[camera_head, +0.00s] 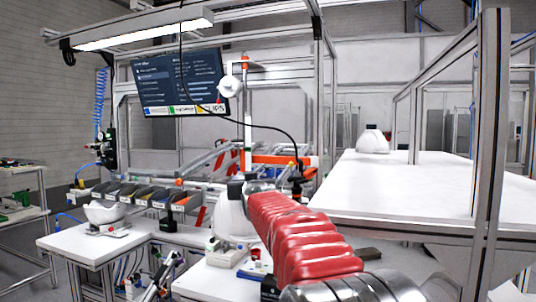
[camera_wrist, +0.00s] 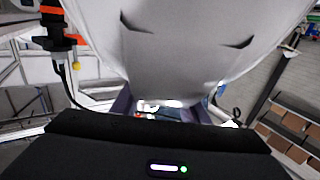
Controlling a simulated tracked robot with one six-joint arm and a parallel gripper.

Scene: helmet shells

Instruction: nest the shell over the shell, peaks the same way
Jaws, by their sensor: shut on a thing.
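A white helmet shell (camera_wrist: 185,45) with two dark slots fills the top of the wrist view. My gripper (camera_wrist: 158,108) is shut on its near edge. In the camera_head view a white shell (camera_head: 231,220) shows below the dark end of my gripper (camera_head: 238,190), and it appears to be the held one. My red-sleeved arm hides part of it. Another white shell (camera_head: 373,141) stands dome up on the long table at the right. A third white shell (camera_head: 104,211) rests on a small fixture at the left. I cannot tell which way the peaks point.
The long white table (camera_head: 400,190) is mostly clear around its shell, with metal frame posts (camera_head: 490,130) in front. Parts bins (camera_head: 150,194) line the left bench. A white box (camera_head: 226,256) and small items sit under my arm. A dark cable hangs near my gripper.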

